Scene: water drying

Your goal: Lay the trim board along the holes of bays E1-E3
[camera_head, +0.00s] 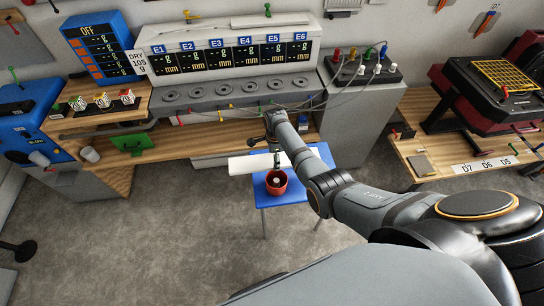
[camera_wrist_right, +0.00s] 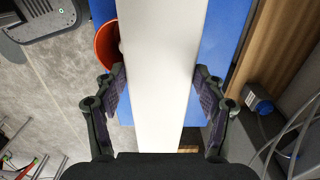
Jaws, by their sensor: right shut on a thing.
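The trim board is a long white strip (camera_head: 250,164), seen low in front of the bench and over the blue table. My right gripper (camera_head: 276,155) has it at about its middle. In the right wrist view the board (camera_wrist_right: 163,45) runs between the two fingers of this gripper (camera_wrist_right: 159,78), one on each side. The bays labelled E1 (camera_head: 158,47), E2 (camera_head: 187,44) and E3 (camera_head: 215,42) stand on the upright panel. Their round holes (camera_head: 195,92) are in the grey ledge below and look uncovered. My left gripper is out of sight.
A red pot (camera_head: 277,181) stands on the blue table (camera_head: 291,194), close to the board; it also shows in the wrist view (camera_wrist_right: 106,45). Coloured pegs (camera_head: 220,116) line the ledge front.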

